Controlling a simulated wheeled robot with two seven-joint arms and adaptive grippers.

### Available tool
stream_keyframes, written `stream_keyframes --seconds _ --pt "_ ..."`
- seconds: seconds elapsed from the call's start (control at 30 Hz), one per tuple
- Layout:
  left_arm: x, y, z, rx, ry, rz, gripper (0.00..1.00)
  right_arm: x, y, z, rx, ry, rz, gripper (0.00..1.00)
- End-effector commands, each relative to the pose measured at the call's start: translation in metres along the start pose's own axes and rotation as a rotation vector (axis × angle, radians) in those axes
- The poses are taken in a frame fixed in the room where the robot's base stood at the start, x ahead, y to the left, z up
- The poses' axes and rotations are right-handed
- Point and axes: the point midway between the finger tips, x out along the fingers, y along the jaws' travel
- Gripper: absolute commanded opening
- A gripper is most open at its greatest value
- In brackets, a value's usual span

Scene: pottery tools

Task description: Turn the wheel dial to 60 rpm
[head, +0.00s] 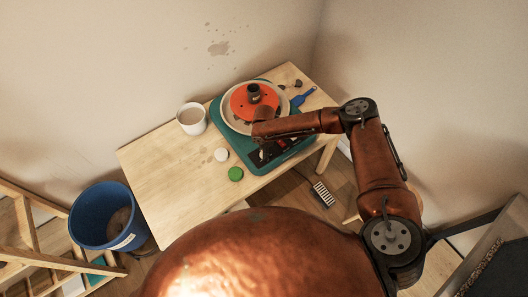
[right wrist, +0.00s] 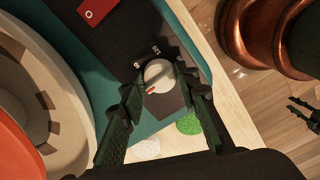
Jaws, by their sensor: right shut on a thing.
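The wheel dial (right wrist: 158,75) is a pale round knob with a raised grip bar and a red mark, seen in the right wrist view on a dark panel (right wrist: 172,103). The red mark points to the lower left. Small white numbers are printed around its upper side, too small to read surely. My right gripper (right wrist: 157,85) is shut on the dial, one finger on each side. In the head view the right arm hides the dial. The pottery wheel (head: 229,112) has an orange disc (head: 240,102). My left gripper (right wrist: 303,112) shows open and empty at the right wrist view's edge.
A white mug (head: 192,118), a white round piece (head: 221,154) and a green round piece (head: 236,174) lie left of the teal base (head: 222,134). A blue tool (head: 304,96) lies beyond. The table's left part (head: 160,165) is clear. A blue bucket (head: 90,215) stands on the floor.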

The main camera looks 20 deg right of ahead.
Motion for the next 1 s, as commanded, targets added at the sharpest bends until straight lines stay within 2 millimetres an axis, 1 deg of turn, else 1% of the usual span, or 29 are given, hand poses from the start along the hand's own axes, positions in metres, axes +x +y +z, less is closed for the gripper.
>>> stream_keyframes --seconds 0.27,0.47,0.67,1.0 --pt "-0.003 0.000 0.000 0.000 0.000 0.000 0.29 -0.001 0.000 0.000 0.019 0.000 0.000 0.05" --pt "-0.012 -0.001 -0.002 0.000 0.001 -0.001 0.29 -0.002 0.000 0.001 0.097 0.000 -0.001 0.05" --pt "-0.028 -0.002 -0.004 0.000 0.003 -0.001 0.29 -0.003 -0.001 0.001 0.247 0.001 -0.002 0.05" --pt "-0.057 -0.003 -0.008 0.000 0.005 -0.002 0.29 -0.002 -0.002 0.001 0.569 -0.001 -0.003 0.05"
